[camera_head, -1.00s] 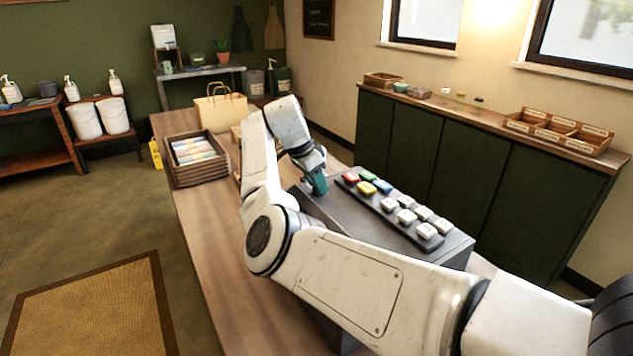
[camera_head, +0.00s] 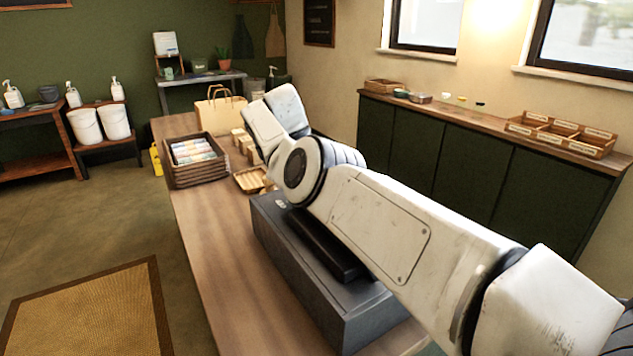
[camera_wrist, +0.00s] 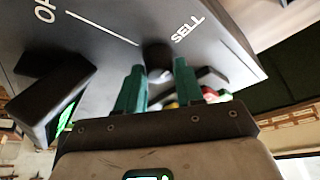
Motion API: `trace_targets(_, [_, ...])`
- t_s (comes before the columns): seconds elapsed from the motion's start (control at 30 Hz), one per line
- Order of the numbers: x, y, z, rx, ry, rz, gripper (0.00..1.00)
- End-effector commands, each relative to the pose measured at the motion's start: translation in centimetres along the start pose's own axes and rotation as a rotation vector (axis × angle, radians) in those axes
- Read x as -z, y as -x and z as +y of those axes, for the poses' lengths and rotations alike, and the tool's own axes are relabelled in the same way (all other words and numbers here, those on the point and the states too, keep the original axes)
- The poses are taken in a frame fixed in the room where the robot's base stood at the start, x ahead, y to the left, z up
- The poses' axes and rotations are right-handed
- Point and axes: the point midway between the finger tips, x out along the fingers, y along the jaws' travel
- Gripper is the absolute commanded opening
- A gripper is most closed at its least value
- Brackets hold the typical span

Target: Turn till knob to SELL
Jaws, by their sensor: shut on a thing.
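The till (camera_head: 300,262) is a dark grey box on the wooden counter, and my arm covers much of it in the head view. In the wrist view its panel (camera_wrist: 110,35) carries the word SELL (camera_wrist: 188,30) and a partly cut-off word starting with O (camera_wrist: 45,10), with a white line between. The dark round till knob (camera_wrist: 157,54) sits near SELL, between the teal fingertips of my gripper (camera_wrist: 158,76). My gripper is shut on the knob. Which way the knob points cannot be made out. The gripper is hidden in the head view.
A dark block (camera_wrist: 55,92) sticks out beside the left finger in the wrist view. On the counter (camera_head: 215,250), a wooden crate (camera_head: 195,160), a paper bag (camera_head: 220,112) and a small wooden tray (camera_head: 250,180) stand beyond the till. The counter's left side is clear.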

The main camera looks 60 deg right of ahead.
Motion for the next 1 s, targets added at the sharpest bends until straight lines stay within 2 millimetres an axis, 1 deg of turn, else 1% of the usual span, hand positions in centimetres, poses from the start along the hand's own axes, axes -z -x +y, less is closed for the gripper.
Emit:
trace_targets(0.33, [-0.07, -0.01, -0.03, -0.024, -0.057, -0.002, 0.06])
trace_targets(0.87, [-0.11, 0.03, -0.03, -0.027, -0.066, -0.003, 0.06])
trace_targets(0.9, [-0.11, 0.04, -0.03, -0.027, -0.066, -0.003, 0.40])
trace_targets(1.0, [-0.09, 0.03, -0.03, -0.027, -0.066, -0.002, 0.50])
